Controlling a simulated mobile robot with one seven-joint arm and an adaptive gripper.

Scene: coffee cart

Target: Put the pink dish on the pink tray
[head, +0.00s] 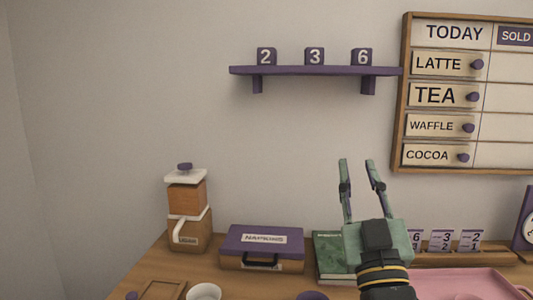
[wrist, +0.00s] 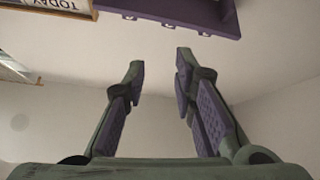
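My gripper (head: 358,165) points upward in front of the wall in the head view, above the back of the counter. Its two green fingers stand apart with nothing between them. The wrist view also shows the fingers (wrist: 158,58) spread and empty. A pink tray (head: 468,281) shows at the lower right of the head view, cut off by the bottom edge and partly behind my arm. I cannot make out a pink dish in either view.
On the wooden counter (head: 220,277) stand a jar dispenser (head: 188,208), a purple-lidded napkin box (head: 262,247), a green book (head: 329,258), a white cup (head: 204,292) and number cards (head: 447,240). A purple shelf (head: 315,71) and a menu board (head: 466,90) hang on the wall.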

